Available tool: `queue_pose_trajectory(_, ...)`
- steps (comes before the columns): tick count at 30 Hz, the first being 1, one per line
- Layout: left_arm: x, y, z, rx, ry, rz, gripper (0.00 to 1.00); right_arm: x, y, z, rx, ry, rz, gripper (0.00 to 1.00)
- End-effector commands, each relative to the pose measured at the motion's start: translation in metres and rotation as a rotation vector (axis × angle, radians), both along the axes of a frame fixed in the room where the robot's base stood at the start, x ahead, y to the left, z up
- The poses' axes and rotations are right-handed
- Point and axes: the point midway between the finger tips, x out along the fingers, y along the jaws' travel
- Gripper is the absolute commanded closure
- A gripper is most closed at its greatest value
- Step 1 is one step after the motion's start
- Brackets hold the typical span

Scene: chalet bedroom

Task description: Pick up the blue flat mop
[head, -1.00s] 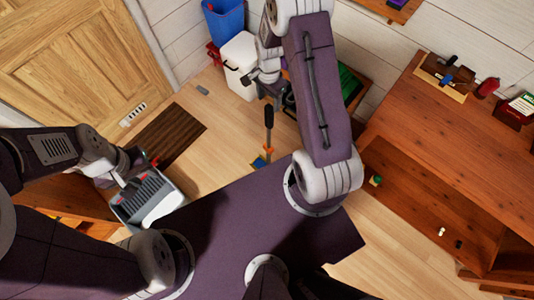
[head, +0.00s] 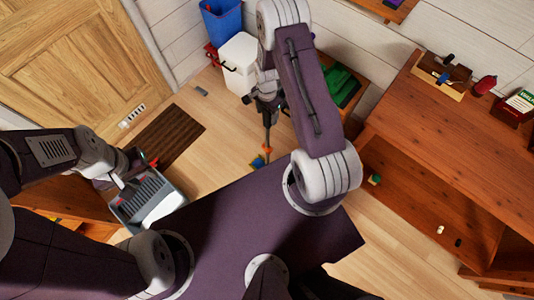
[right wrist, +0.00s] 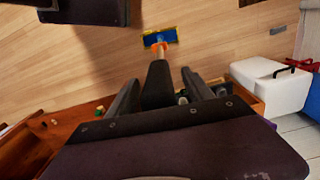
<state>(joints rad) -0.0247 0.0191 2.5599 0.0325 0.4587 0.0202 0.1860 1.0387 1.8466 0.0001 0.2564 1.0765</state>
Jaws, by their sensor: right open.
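The blue flat mop stands upright, with its blue and yellow head (head: 258,162) on the wooden floor and its dark handle rising from an orange joint. The mop head also shows in the right wrist view (right wrist: 160,37), with the black handle grip (right wrist: 157,85) pointing toward the camera. My right gripper (head: 266,104) is at the upper handle. In the right wrist view its two fingers are apart, one on each side of the grip, with gaps showing. My left gripper (head: 122,184) is by a grey ridged container (head: 152,190) at the left; its jaws are unclear.
A white bin (head: 240,58) and a blue bin (head: 222,20) stand against the wall behind the mop. A wooden crate with green things (head: 342,84) is to the right. A large wooden desk (head: 440,130) fills the right side. A dark mat (head: 168,138) lies by the door.

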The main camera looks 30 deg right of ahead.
Motion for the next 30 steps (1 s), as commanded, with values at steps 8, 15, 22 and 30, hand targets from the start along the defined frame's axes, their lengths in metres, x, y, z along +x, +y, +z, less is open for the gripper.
queue_pose_trajectory(8,0.0,0.0,0.0,0.0,0.0,0.0,0.64,0.0,0.0,0.001,0.0,0.0,0.0,0.96)
queue_pose_trajectory(15,0.0,0.0,0.0,0.0,0.0,0.0,0.64,0.0,0.0,0.001,0.0,-0.001,0.0,1.0)
queue_pose_trajectory(22,0.0,0.0,0.0,0.0,0.0,0.0,0.64,0.001,0.0,0.006,0.0,-0.002,0.0,1.0)
queue_pose_trajectory(30,0.0,0.0,-0.001,0.0,0.0,0.0,0.64,0.001,0.0,0.028,-0.001,-0.003,0.0,1.0)
